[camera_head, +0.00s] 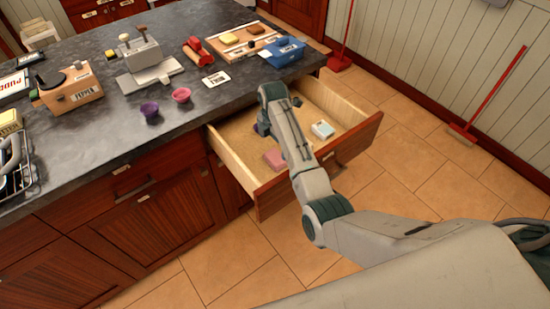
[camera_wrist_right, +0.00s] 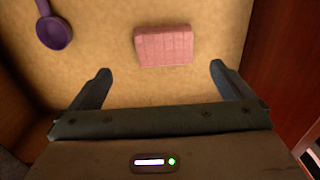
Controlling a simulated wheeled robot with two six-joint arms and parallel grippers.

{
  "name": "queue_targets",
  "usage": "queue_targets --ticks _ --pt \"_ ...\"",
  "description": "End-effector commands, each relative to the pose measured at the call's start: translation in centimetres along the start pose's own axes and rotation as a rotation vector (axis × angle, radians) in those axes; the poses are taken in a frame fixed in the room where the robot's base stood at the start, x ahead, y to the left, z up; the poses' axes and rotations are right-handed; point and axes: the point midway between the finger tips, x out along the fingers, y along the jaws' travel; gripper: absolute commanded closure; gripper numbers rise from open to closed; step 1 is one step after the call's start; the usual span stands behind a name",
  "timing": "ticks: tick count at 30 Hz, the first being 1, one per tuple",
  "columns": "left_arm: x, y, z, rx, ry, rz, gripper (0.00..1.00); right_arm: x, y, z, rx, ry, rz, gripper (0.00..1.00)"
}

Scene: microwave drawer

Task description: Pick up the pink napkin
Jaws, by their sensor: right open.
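The pink napkin (camera_head: 275,159) lies on the floor of the open drawer (camera_head: 352,152), partly behind my right arm in the head view. In the right wrist view the napkin (camera_wrist_right: 163,45) is a folded pink block near the top middle. My right gripper (camera_wrist_right: 160,82) is open and empty above the drawer floor. Its two fingers are spread wider than the napkin, which lies just beyond the fingertips and between their lines. In the head view my right arm hides the gripper's fingers. My left gripper is in neither view.
A purple scoop or spoon (camera_wrist_right: 53,30) lies in the drawer left of the napkin. A small white and blue box (camera_head: 323,130) lies to its right in the head view. The drawer's wooden walls surround them. The dark counter (camera_head: 110,130) holds purple and pink cups beside the drawer.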

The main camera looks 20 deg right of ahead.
Motion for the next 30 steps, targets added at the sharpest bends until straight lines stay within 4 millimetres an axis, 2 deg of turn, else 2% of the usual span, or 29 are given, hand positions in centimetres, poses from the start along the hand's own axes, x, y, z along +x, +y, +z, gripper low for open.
queue_targets --ticks 7,11,15,23,24,30 --pt "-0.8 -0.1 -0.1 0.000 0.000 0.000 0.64 2.0 -0.4 0.1 0.000 0.001 -0.004 0.00" --pt "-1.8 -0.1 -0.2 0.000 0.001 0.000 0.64 3.9 -0.8 0.3 0.000 0.000 -0.003 0.00" --pt "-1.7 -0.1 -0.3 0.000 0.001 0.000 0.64 5.7 -0.7 0.3 0.000 0.000 -0.002 0.00" --pt "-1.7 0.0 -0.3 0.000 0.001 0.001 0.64 6.2 -0.7 0.3 0.000 0.000 0.001 0.00" --pt "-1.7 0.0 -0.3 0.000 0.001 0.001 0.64 6.2 -0.7 0.3 0.000 0.000 0.001 0.02" --pt "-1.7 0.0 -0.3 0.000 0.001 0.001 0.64 6.2 -0.7 0.3 0.000 0.000 0.001 0.41"
